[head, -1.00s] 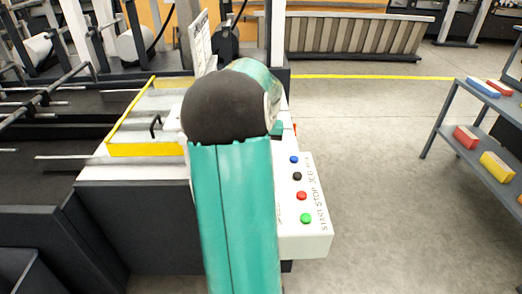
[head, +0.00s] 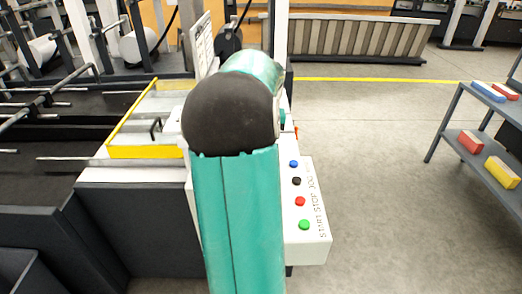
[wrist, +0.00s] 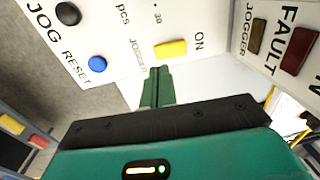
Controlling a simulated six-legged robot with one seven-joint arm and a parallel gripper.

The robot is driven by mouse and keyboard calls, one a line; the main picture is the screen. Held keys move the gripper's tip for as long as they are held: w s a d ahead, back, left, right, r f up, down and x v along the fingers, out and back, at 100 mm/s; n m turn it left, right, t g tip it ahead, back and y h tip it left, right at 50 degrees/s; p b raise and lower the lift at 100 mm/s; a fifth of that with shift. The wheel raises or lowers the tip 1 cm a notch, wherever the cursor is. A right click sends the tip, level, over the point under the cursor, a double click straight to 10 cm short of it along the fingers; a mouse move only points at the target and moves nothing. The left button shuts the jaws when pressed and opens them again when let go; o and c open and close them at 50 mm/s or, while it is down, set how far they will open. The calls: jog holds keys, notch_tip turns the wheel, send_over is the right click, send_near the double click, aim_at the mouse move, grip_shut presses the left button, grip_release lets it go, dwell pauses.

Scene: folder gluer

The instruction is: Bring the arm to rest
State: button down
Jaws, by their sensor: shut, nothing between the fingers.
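My teal arm with its dark rounded joint stands in the middle of the head view, bent away from the camera toward the machine. My gripper (wrist: 155,88) shows in the wrist view with its teal fingers together and empty. It is in front of the white control panel (wrist: 120,30). A yellow switch (wrist: 171,48) marked ON is just beyond the fingertips, and a blue RESET button (wrist: 97,64) is to their left. I cannot tell whether the fingertips touch the panel. In the head view the gripper is hidden behind my arm.
A button box (head: 312,240) with green, red, black and blue buttons is close to the right of my arm. A yellow guard frame (head: 150,152) is on the machine at left. A shelf rack (head: 480,160) with colored boxes stands at right. The floor between is clear.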

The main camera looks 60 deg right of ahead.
notch_tip(320, 180, up, 9)
jog(key=s, duration=0.1)
jog(key=shift+s+d, duration=0.2)
jog(key=shift+d, duration=0.05)
jog(key=shift+s+f, duration=0.1)
